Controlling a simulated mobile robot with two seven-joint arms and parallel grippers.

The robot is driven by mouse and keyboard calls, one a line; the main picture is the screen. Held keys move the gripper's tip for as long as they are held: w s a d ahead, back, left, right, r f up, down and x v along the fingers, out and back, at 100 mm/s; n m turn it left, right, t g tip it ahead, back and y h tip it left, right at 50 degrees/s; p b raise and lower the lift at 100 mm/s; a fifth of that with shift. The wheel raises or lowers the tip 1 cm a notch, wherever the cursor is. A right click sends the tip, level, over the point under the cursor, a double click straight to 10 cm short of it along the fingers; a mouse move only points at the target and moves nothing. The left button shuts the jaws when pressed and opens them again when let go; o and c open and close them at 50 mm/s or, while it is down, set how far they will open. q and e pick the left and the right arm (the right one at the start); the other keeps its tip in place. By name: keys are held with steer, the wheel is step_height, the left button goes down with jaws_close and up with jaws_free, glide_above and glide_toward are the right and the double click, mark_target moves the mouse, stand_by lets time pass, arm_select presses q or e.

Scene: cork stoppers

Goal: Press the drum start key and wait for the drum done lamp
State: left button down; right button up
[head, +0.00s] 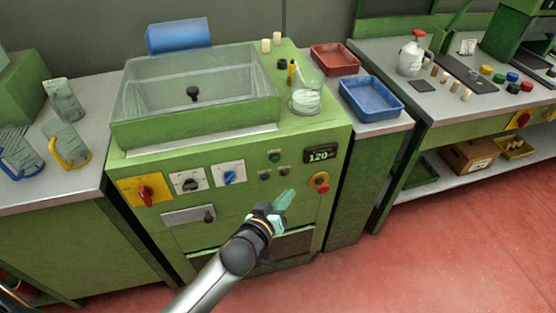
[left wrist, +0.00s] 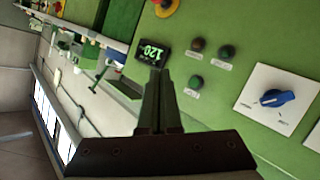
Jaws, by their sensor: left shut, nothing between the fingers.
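The green drum machine (head: 330,130) has a front panel with three small round keys or lamps beside a display reading 120 (head: 320,155). One is green (head: 275,156), above a left one (head: 265,175) and a right one (head: 284,172). The left wrist view shows a green one (left wrist: 195,82), a dark green one (left wrist: 228,52) and a dark brownish one (left wrist: 197,45). Their labels are too small to read, and no lamp is clearly lit. My left gripper (head: 286,197) is shut and empty, below these controls; its fingers (left wrist: 160,75) point toward the panel. My right gripper is out of view.
A red-yellow stop button (head: 319,180) sits below the display. A blue knob (head: 229,177) and a red switch (head: 146,192) are further left. A clear-lidded tub (head: 200,85) tops the machine. Red (head: 335,60) and blue (head: 371,98) trays stand to the right.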

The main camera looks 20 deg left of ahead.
mark_target(275, 159)
arm_select(q)
steer(key=shift+w+a, duration=0.1)
steer(key=w+a, duration=0.4)
steer(key=w, duration=0.3)
steer(key=shift+a+b, duration=0.35)
steer(key=shift+a, duration=0.05)
steer(key=shift+w, duration=0.15)
stand_by(1.8)
steer(key=shift+w+a, duration=0.25)
steer(key=shift+w+a, duration=0.25)
steer(key=shift+w, duration=0.15)
stand_by(1.0)
steer(key=shift+s+d, duration=0.1)
steer(key=shift+s+d+p, duration=0.4)
steer(key=shift+s+p, duration=0.15)
steer(key=shift+s, duration=0.1)
